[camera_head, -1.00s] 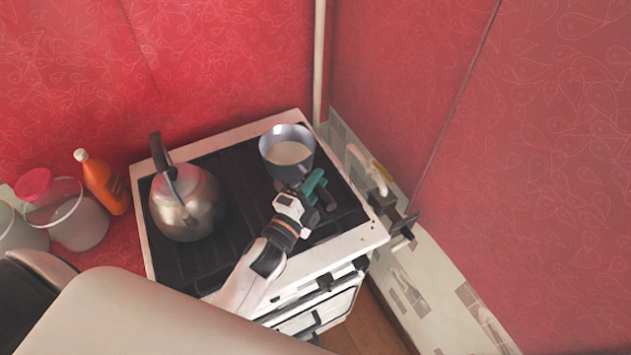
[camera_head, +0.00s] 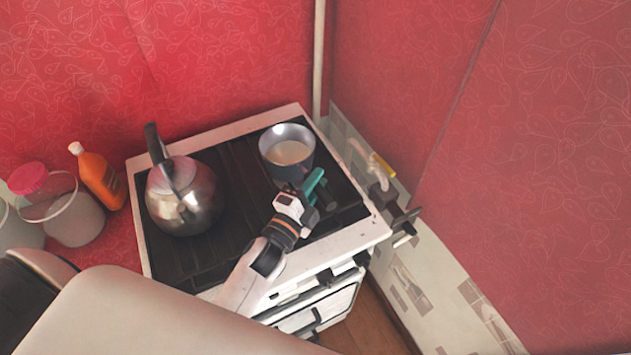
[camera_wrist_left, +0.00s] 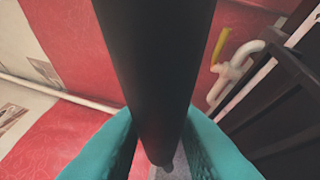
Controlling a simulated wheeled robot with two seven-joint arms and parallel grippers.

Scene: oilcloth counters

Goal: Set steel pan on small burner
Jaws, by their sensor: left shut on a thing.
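The steel pan (camera_head: 274,157) is a grey pot with a pale inside, at the back right of the stove top (camera_head: 234,199). It looks upright. The burner beneath it is hidden, and I cannot tell whether the pan touches the stove. My left gripper (camera_head: 312,187), with teal fingers, is at the near side of the pan, shut on its dark handle. In the left wrist view the black handle (camera_wrist_left: 158,70) runs between the teal fingers of the gripper (camera_wrist_left: 160,128). My right gripper is not in view.
A steel kettle (camera_head: 184,205) stands on the left of the stove. An orange bottle (camera_head: 99,180) and a clear container with a pink lid (camera_head: 72,218) are further left. A yellow-handled pipe valve (camera_head: 382,166) and red walls stand close on the right.

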